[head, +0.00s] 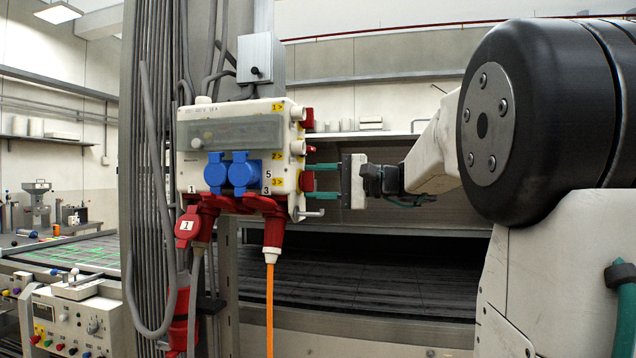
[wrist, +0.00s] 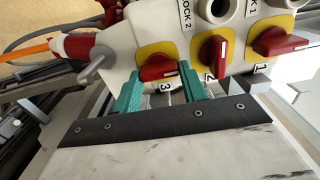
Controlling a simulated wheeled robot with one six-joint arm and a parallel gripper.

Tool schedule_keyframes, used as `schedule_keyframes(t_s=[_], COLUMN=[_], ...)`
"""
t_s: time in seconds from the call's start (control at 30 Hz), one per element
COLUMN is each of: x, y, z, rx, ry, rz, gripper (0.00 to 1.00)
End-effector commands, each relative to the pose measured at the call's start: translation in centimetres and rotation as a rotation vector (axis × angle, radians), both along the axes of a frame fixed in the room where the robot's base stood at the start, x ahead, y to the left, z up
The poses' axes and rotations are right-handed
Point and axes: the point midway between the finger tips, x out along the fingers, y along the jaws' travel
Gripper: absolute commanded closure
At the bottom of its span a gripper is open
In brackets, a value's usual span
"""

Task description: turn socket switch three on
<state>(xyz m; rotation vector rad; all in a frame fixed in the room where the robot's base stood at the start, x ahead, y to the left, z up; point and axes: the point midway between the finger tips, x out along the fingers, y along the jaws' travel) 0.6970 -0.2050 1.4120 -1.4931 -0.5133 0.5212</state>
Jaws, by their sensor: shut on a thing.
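Socket switch three (wrist: 158,67) is a red rotary knob on a yellow plate marked 3. In the head view its red edge (head: 306,181) shows on the right side of the white socket box (head: 222,182). My gripper (head: 318,181) reaches it from the right, with one teal finger above and one below. In the wrist view my gripper (wrist: 160,84) has its fingers on both sides of the knob, shut on it. The knob's bar lies roughly crosswise in that view. Its exact contact with the fingertips is partly hidden.
Red switch two (wrist: 213,57) and switch one (wrist: 277,42) sit beside it. A grey lever (wrist: 97,65) sticks out close to the left finger. A red plug (head: 273,235) with an orange cable hangs below the box.

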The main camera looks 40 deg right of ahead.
Motion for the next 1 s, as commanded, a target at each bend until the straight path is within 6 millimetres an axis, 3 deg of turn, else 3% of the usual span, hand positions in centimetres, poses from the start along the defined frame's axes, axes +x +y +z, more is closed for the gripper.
schedule_keyframes(t_s=[0.17, 0.2, 0.23, 0.27, 0.63, 1.0], x=[0.0, 0.0, 0.0, 0.0, -0.6, -5.2], y=[0.0, 0.0, 0.0, 0.0, -0.6, -4.3], z=[0.0, 0.0, 0.0, 0.0, 0.0, 0.0], rx=[0.001, 0.001, 0.001, 0.001, 0.000, 0.000], ry=[0.000, 0.000, -0.001, -0.001, 0.000, 0.000], rz=[-0.001, -0.001, -0.001, -0.001, -0.002, -0.004], gripper=[0.81, 0.47, 0.39, 0.36, 0.36, 0.36])
